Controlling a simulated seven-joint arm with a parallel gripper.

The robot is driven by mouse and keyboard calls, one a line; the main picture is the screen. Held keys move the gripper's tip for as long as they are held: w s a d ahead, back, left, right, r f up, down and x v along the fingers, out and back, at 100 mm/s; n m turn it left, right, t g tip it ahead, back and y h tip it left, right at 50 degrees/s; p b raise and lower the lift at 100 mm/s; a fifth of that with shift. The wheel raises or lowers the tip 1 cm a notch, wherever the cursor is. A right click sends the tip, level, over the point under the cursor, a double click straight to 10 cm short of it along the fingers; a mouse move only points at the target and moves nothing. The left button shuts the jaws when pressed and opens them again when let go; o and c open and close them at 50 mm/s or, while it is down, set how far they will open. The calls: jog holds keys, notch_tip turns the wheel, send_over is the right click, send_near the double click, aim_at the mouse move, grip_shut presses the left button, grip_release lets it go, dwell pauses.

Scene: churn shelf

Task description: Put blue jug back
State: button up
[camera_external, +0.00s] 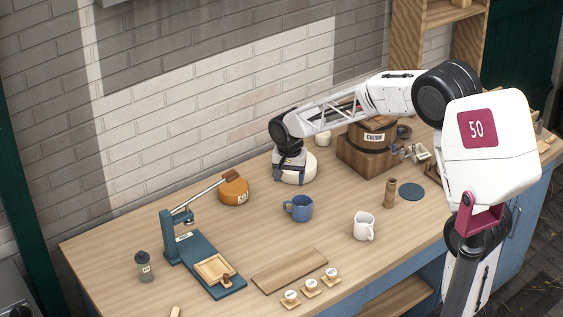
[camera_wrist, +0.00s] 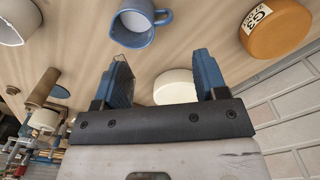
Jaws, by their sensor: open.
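The blue jug (camera_external: 298,208) stands upright on the wooden bench, near its middle, with its handle toward the left. In the wrist view the jug (camera_wrist: 134,32) is at the top, beyond my fingertips, with its handle to the right. My gripper (camera_external: 290,180) is behind the jug, by a pale round cheese (camera_external: 309,167). The fingers (camera_wrist: 165,70) are apart and do not touch the jug. The pale cheese (camera_wrist: 175,88) shows between the fingers, and I cannot tell its distance from them. A round dark-blue mat (camera_external: 411,192) lies bare at the right.
An orange cheese (camera_external: 233,190) and a blue press (camera_external: 200,255) are on the left. A white mug (camera_external: 364,226), a brown cylinder (camera_external: 390,193) and a wooden churn (camera_external: 367,150) are to the right. A board (camera_external: 289,271) and small labelled pieces (camera_external: 311,285) lie in front.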

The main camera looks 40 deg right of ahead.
jog(key=s+d+r+n+t, duration=0.1)
jog(key=s+d+r+n, duration=0.1)
jog(key=s, duration=1.1)
jog(key=s+d+r+n, duration=0.3)
jog(key=s+r+n, duration=0.1)
jog(key=s, duration=0.9)
jog(key=s+d+r+n+t, duration=0.1)
jog(key=s+d+r+n, duration=0.2)
jog(key=s, duration=1)
notch_tip(320, 180, up, 2)
jog(key=shift+r+t, duration=0.25)
jog(key=shift+t, duration=0.05)
